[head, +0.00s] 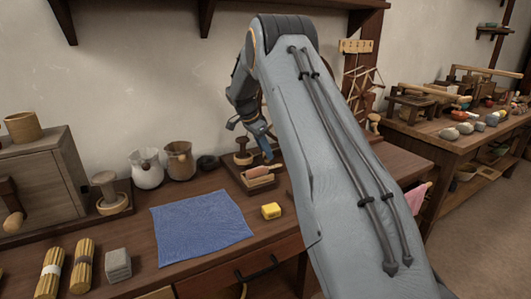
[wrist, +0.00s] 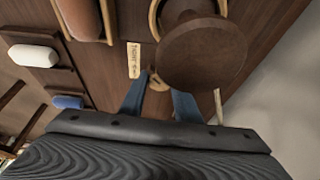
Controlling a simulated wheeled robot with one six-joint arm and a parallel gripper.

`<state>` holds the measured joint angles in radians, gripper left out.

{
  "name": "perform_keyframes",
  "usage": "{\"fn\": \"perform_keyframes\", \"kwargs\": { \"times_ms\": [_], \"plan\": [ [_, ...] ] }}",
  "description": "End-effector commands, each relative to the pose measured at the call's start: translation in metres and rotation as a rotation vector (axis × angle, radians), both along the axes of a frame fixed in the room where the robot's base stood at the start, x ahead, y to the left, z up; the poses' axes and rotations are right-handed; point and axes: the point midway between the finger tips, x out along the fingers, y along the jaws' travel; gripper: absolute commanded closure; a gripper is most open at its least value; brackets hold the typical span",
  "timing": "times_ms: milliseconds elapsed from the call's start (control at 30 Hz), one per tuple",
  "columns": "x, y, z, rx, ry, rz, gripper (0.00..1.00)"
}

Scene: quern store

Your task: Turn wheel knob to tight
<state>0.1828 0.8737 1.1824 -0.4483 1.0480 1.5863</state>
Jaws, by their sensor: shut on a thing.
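My gripper (wrist: 158,92) has its two blue fingers apart, one on each side of a small pale wooden knob, which I take to be the wheel knob (wrist: 157,83). It is shut on this knob. A small pale label (wrist: 134,60) with dark marks lies just beyond the left finger; I cannot read it surely. A large dark round wooden piece (wrist: 200,52) stands right beside the right finger and hides part of the surface. In the head view my gripper (head: 264,147) points down over the back of the bench, and the knob cannot be made out there.
A wooden stand with a roller (head: 258,181) is by my gripper. Two jugs (head: 146,168) stand left, near a wooden box (head: 40,180). A second bench (head: 440,130) is at right.

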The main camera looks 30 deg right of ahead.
Motion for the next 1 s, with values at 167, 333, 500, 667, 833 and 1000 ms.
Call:
{"fn": "perform_keyframes", "kwargs": {
  "times_ms": [167, 333, 500, 667, 833, 1000],
  "plan": [
    [-0.001, 0.001, -0.001, 0.002, 0.003, -0.004, 0.93],
    [-0.001, 0.001, -0.001, 0.002, 0.003, -0.004, 0.93],
    [-0.001, 0.001, -0.001, 0.002, 0.002, -0.003, 0.53],
    [0.0, 0.0, -0.001, 0.001, 0.001, -0.003, 0.53],
    [0.0, 0.003, 0.006, 0.001, -0.002, -0.001, 0.53],
    [0.0, 0.012, 0.029, 0.001, -0.003, -0.001, 0.53]
  ]
}}
